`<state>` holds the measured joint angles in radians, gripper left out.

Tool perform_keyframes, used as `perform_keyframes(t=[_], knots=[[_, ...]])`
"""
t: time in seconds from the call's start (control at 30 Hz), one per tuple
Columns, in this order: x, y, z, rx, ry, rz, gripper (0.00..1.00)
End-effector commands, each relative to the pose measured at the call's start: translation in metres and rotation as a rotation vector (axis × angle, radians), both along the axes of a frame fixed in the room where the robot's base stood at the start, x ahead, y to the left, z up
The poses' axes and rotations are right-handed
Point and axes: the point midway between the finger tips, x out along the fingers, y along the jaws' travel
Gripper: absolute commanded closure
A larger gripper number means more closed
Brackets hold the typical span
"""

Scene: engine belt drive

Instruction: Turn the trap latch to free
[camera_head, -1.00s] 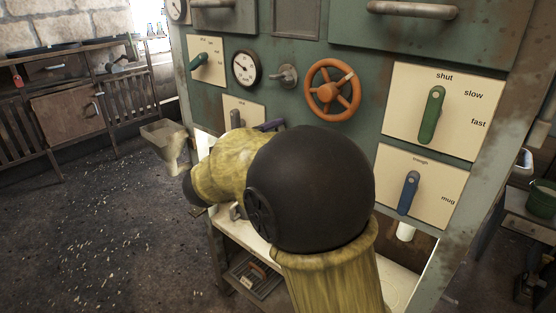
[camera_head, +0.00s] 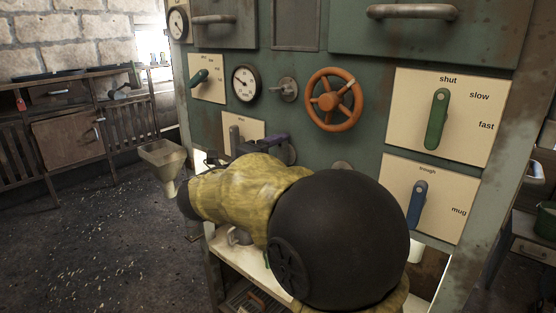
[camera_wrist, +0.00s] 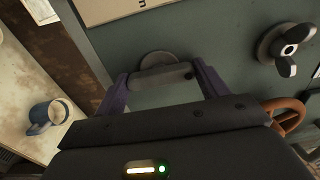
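In the wrist view a grey bar-shaped handle (camera_wrist: 160,77) stands out from a round boss (camera_wrist: 158,59) on the green panel. It appears to be the trap latch, but no label on it is readable. My gripper (camera_wrist: 161,76) has its two purple fingers spread apart, one near each end of the bar. I cannot tell whether they touch it. In the head view my gripper (camera_head: 272,141) is at the panel below the wing-shaped knob (camera_head: 289,89), mostly hidden behind my yellow and black arm. The latch is largely hidden there.
An orange handwheel (camera_head: 334,99) is close to the right of my gripper. A cream plate with a grey lever (camera_head: 234,138) is just left. Green (camera_head: 437,119) and blue (camera_head: 417,204) levers are farther right. A blue mug (camera_wrist: 47,116) stands on the pale shelf (camera_wrist: 22,95) below.

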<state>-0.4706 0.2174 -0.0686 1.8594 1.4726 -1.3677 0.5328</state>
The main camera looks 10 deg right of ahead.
Motion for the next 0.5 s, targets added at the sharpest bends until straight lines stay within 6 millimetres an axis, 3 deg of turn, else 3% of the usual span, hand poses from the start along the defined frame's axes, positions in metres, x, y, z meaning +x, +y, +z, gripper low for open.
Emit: perform_keyframes(t=[0.03, 0.1, 0.5], knots=[[-0.0001, 0.0004, -0.0016, 0.003, 0.001, 0.000, 0.19], [-0.0001, 0.0004, -0.0014, 0.002, 0.002, 0.000, 0.06], [-0.0028, 0.0047, -0.0003, 0.001, 0.001, 0.002, 0.05]])
